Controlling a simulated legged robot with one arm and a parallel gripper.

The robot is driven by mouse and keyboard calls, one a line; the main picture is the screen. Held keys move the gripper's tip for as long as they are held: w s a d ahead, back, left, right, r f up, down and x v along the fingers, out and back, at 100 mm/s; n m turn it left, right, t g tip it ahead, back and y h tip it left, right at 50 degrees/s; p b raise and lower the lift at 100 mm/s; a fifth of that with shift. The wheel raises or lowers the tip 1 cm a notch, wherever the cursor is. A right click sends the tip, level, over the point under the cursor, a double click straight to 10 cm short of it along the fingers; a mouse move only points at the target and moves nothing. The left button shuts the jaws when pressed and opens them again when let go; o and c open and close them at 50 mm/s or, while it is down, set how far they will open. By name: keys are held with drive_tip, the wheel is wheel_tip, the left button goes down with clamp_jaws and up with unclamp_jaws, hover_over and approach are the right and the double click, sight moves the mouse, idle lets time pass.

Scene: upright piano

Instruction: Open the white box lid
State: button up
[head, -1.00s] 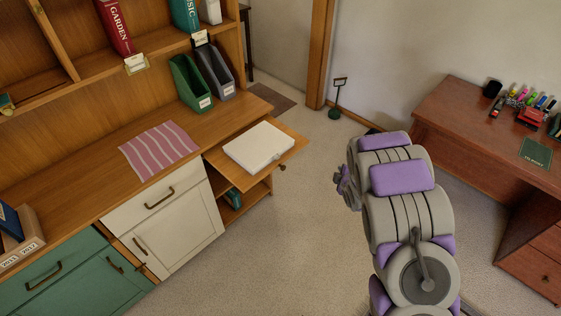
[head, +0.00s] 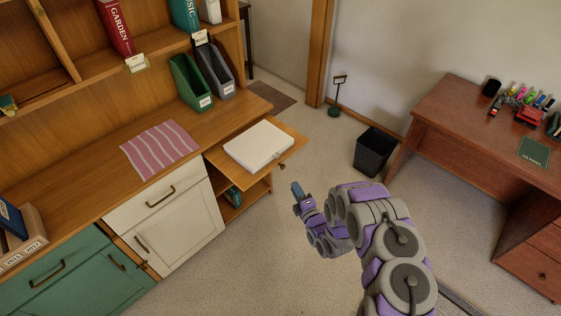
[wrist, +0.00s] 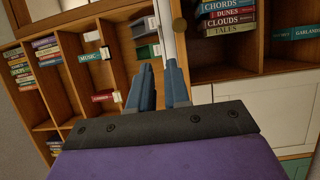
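The white box (head: 258,147) lies flat on a pull-out wooden shelf (head: 290,150) at the right end of the wooden cabinet in the head view. Its lid looks closed. My gripper (head: 298,189) is in the air over the floor, to the lower right of the box and apart from it. In the wrist view my gripper (wrist: 160,75) shows two blue-grey fingers with a gap between them and nothing held. I cannot make out the white box for certain in the wrist view.
A striped cloth (head: 160,150) lies on the cabinet top. The floor between cabinet and desk is mostly clear.

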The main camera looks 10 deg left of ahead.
drive_tip(key=b, duration=0.2)
approach(276, 153)
drive_tip(key=x, duration=0.5)
drive_tip(key=shift+w, duration=0.15)
clamp_jaws()
drive_tip(key=shift+f, duration=0.1)
idle(1.3)
